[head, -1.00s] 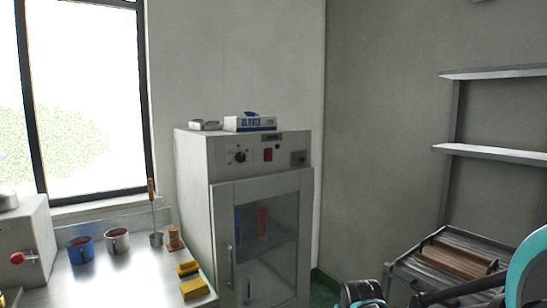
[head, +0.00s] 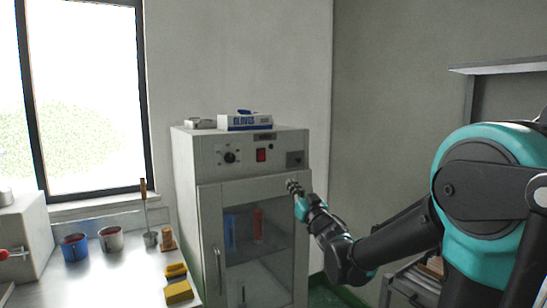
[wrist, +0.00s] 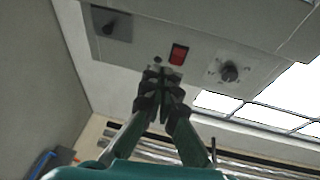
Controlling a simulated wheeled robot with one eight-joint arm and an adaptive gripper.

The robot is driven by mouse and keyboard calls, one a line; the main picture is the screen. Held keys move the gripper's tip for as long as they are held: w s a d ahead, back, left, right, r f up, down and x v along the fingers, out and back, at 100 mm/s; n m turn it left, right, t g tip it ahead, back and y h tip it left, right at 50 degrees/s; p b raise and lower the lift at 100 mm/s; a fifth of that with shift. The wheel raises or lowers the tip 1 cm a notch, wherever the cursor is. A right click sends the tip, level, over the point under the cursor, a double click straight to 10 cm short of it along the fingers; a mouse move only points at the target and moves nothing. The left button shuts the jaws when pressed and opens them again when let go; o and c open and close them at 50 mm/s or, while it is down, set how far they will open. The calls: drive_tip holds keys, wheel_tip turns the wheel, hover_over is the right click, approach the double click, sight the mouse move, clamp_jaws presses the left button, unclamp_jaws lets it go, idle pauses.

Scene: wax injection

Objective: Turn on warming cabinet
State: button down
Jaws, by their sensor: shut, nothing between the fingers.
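The warming cabinet (head: 186,215) is a grey-white box with a glass door (head: 258,240) and a control panel along its top front. The panel carries a red rocker switch (head: 261,155) and a black dial (head: 229,157). In the wrist view the red switch (wrist: 178,54) is just beyond my fingertips, with the dial (wrist: 229,71) to its right. My gripper (head: 293,186) is shut and empty, in front of the cabinet, below and right of the switch in the head view. The wrist view shows its fingers (wrist: 161,78) together, apart from the switch. The switch's position is too small to tell.
A glove box (head: 246,122) lies on top of the cabinet. A steel table (head: 110,270) at left holds a blue cup (head: 75,247), a grey cup (head: 110,239) and yellow blocks (head: 178,291). A grey shelf (head: 500,68) is at right.

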sight(262, 151)
drive_tip(key=shift+s+a+r+n+g+y, duration=0.15)
drive_tip(key=shift+a+r+n+y, duration=0.3)
drive_tip(key=shift+a+r+y, duration=0.3)
drive_tip(key=shift+s+a+r+n+g+y, duration=0.15)
drive_tip(key=shift+a+r+n+y, duration=0.35)
drive_tip(key=shift+y, duration=0.35)
drive_tip(key=shift+w, duration=0.15)
drive_tip(key=x, duration=1.3)
drive_tip(key=shift+w+a+r, duration=0.15)
drive_tip(key=shift+w+a, duration=0.1)
drive_tip(key=shift+w, duration=0.05)
drive_tip(key=shift+w+a+r, duration=0.15)
drive_tip(key=shift+w+r, duration=0.15)
drive_tip(key=shift+s, duration=0.1)
